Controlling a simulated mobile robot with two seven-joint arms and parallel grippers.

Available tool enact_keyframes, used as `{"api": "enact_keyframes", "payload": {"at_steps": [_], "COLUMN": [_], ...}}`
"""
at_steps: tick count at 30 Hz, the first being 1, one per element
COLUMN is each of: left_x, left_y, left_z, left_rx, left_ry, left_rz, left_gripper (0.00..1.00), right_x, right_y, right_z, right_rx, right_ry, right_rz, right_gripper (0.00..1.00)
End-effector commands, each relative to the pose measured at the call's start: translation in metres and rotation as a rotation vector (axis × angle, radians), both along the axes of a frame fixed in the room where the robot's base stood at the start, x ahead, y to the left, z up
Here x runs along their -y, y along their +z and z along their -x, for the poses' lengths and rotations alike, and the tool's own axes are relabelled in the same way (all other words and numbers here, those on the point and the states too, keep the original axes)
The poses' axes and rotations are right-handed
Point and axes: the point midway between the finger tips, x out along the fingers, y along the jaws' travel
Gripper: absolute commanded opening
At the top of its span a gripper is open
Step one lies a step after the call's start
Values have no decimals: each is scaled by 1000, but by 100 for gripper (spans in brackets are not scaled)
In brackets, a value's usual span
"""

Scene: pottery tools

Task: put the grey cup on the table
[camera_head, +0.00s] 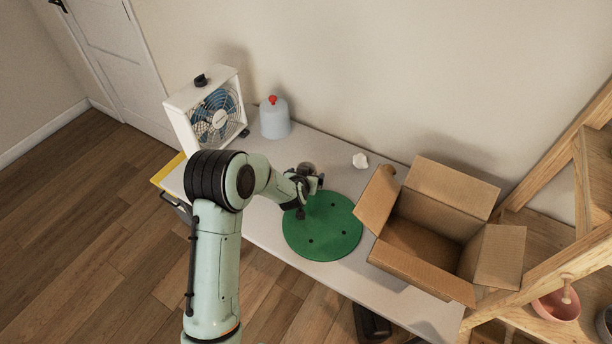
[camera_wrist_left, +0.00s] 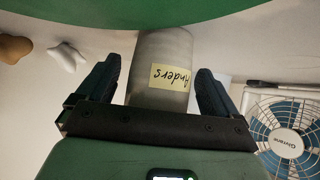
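The grey cup (camera_wrist_left: 165,50) stands out between the fingers of my left gripper (camera_wrist_left: 158,82) in the left wrist view. It bears a yellow label (camera_wrist_left: 171,77) reading "Anders", which appears upside down in that view. Narrow gaps show between the cup and both fingers, so the gripper looks open around it. In the head view the cup (camera_head: 307,168) is mostly hidden behind my left gripper (camera_head: 310,183), at the upper left edge of the green disc. I cannot tell what the cup rests on. The table (camera_head: 262,222) is light grey. My right gripper is out of view.
A round green disc (camera_head: 322,228) lies mid-table. An open cardboard box (camera_head: 425,240) is to its right. A box fan (camera_head: 212,112) and a pale blue, red-topped container (camera_head: 275,118) stand back left. A small white lump (camera_head: 360,160) lies behind the disc. A wooden shelf (camera_head: 545,245) is far right.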

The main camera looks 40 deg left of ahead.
Motion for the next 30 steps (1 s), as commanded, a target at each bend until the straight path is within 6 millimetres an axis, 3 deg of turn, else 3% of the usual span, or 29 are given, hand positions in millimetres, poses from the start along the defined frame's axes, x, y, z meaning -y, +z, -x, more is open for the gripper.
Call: {"api": "enact_keyframes", "payload": {"at_steps": [9,21,30], "left_x": [1,28,39], "left_y": [9,57,76], "left_z": [2,61,86], "left_rx": [3,3,1], "left_ry": [-1,-1,0], "left_rz": [-1,-1,0], "left_gripper": [94,94,94], "right_x": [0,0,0], "right_y": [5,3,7], "right_z": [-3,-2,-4], "right_rx": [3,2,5], "right_ry": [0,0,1], "right_rz": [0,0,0], "right_gripper": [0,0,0]}}
